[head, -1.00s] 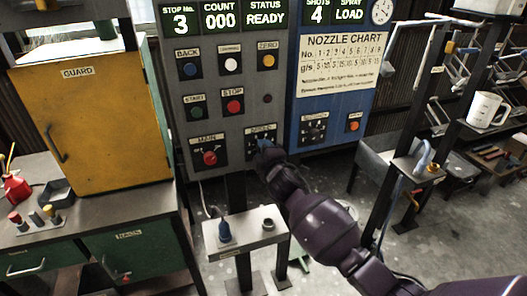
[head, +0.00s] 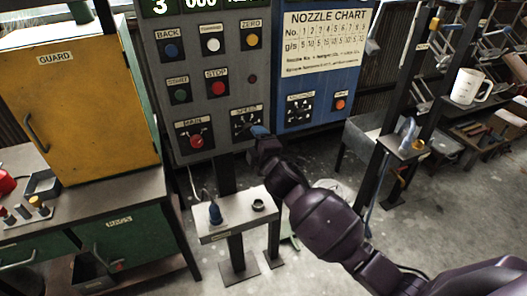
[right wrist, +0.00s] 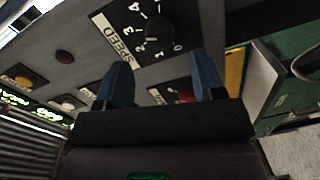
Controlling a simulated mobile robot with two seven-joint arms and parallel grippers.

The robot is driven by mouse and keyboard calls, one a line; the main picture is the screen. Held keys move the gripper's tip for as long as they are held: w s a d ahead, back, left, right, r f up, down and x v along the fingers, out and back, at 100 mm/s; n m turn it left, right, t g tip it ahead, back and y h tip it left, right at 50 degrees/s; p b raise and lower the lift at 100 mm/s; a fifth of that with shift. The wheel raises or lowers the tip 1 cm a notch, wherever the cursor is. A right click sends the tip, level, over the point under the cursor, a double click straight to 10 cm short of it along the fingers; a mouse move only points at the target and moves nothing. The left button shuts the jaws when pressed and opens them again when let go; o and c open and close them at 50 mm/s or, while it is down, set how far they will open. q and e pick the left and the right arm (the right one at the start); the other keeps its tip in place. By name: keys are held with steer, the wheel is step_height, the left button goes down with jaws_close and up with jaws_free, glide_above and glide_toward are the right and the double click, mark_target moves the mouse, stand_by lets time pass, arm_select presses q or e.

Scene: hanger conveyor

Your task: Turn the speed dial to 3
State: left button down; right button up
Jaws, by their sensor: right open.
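The speed dial (head: 243,124) is a black knob on a black plate on the grey panel, under a SPEED label. In the right wrist view the dial (right wrist: 159,30) shows close up with white numbers around it. I cannot tell for sure which number it points to. My right gripper (head: 260,132) is just right of and below the dial in the head view. In the right wrist view its two blue fingertips (right wrist: 160,75) are spread apart with nothing between them, and the dial lies beyond them, apart from them. My left gripper is not in view.
The red main switch (head: 196,141) sits left of the dial, with several push buttons above. The blue panel (head: 325,85) with another knob (head: 299,108) is on the right. A small stand (head: 232,222) is below. A yellow guard cabinet (head: 78,105) stands at left.

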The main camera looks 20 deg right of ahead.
steer(key=shift+s+r, duration=0.15)
steer(key=shift+s, duration=2.55)
steer(key=s+d+f+m+g, duration=0.2)
steer(key=s+d+f+m, duration=0.1)
steer(key=s+f+m, duration=0.4)
steer(key=s+d+f+m+g, duration=0.3)
steer(key=s+f+m, duration=0.5)
steer(key=s+f, duration=0.6)
steer(key=s+d, duration=0.1)
steer(key=s, duration=0.4)
steer(key=shift+s+d+f+g+h, duration=0.25)
steer(key=shift+s+g+h, duration=0.05)
steer(key=shift+h, duration=0.1)
